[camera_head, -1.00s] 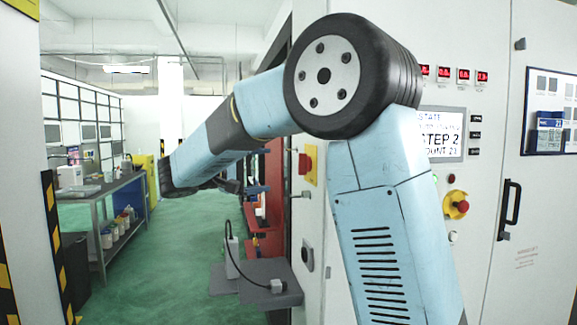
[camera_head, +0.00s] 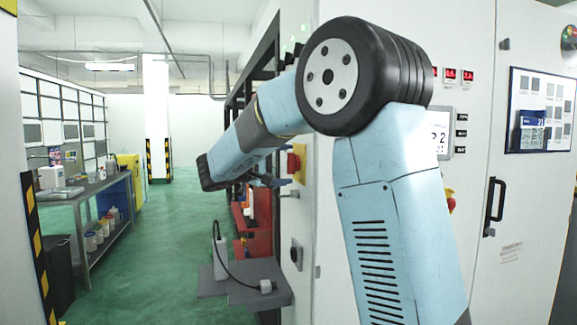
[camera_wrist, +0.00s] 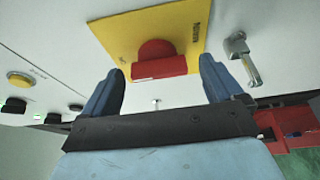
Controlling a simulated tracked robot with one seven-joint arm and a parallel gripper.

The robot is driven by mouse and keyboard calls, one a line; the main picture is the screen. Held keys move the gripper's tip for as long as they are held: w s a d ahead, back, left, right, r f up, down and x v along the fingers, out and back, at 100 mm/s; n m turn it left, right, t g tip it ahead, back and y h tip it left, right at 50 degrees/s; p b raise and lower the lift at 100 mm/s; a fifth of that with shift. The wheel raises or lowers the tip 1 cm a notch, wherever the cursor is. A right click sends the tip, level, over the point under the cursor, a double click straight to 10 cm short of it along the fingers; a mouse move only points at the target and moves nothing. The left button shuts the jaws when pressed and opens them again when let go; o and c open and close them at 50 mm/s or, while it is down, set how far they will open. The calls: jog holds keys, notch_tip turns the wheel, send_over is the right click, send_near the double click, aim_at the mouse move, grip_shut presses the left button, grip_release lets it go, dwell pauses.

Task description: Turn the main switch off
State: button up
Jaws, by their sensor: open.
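The main switch is a red knob (camera_wrist: 156,58) with a flat bar handle on a yellow plate (camera_wrist: 188,24), mounted on a pale cabinet face. In the head view the red knob (camera_head: 292,163) shows at the cabinet's left side, just past my forearm. My gripper (camera_wrist: 162,84) is open and empty. In the wrist view its two blue fingers stand apart, one to each side of the red knob and lower in the picture. I cannot tell how far the fingertips are from the plate. In the head view my gripper (camera_head: 268,181) is partly hidden, close beside the switch.
A metal handle (camera_wrist: 243,62) sticks out right of the yellow plate. A yellow button (camera_wrist: 19,79) and black knobs sit to the left. Below the switch is a grey shelf (camera_head: 245,287) with a cabled device. A workbench (camera_head: 105,205) stands left; green floor between is clear.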

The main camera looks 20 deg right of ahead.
jog(key=shift+w+d, duration=0.15)
jog(key=shift+d, duration=0.3)
